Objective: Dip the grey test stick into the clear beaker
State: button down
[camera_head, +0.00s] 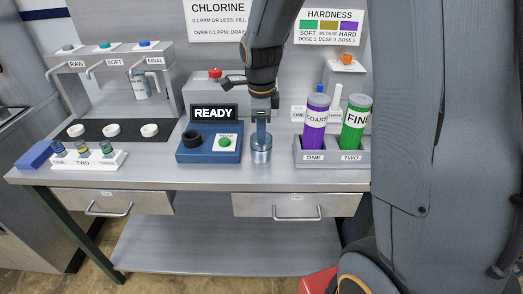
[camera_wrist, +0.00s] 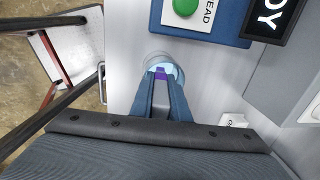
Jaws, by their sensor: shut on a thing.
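The clear beaker (camera_head: 261,155) stands on the steel bench, just right of the blue reader box, with bluish liquid in it. My gripper (camera_head: 261,131) points straight down over it, with its fingertips at or just above the rim. The beaker (camera_wrist: 178,72) lies directly beyond the fingertips. The fingers hide most of the stick, and I cannot tell how deep its lower end reaches.
The blue reader (camera_head: 209,148) shows READY and has a green button. A grey rack (camera_head: 332,157) holds purple and green bottles on the right. On the left are a vial rack (camera_head: 85,160), white pads, and a tap stand (camera_head: 108,58) with a jug. The front bench edge is clear.

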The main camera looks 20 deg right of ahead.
jog(key=shift+r, duration=0.1)
dwell(0.3)
jog(key=shift+r+p, duration=4)
jog(key=shift+r, duration=1.2)
jog(key=shift+d, duration=0.1)
